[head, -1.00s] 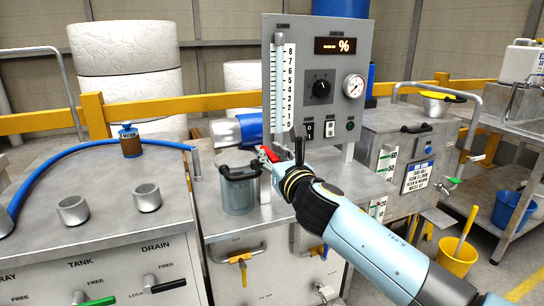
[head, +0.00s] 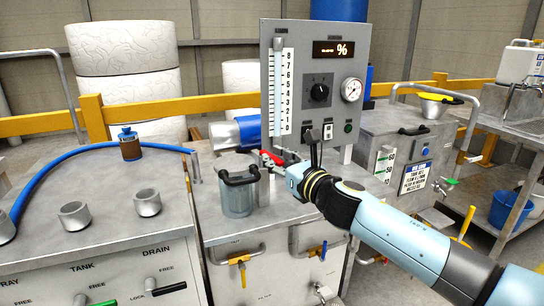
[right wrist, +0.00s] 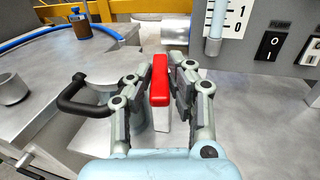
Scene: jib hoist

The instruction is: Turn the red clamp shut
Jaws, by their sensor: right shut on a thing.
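The red clamp (head: 270,157) is beside the round lidded pot (head: 238,195) on the metal bench, just below the gauge panel. In the right wrist view its red handle (right wrist: 160,80) stands between my fingers, with a pale metal part below it. My right gripper (head: 277,163) is shut on this handle; it also shows in the right wrist view (right wrist: 160,72). The fingers hide part of the clamp, so I cannot tell how tight it is. My left gripper is not in view.
The panel (head: 300,65) with a scale, dial and switches rises right behind the clamp. The pot's black handle (right wrist: 85,95) is close to my left-hand finger. A blue hose (head: 60,160) lies over the left cabinet. Open space lies above the pot.

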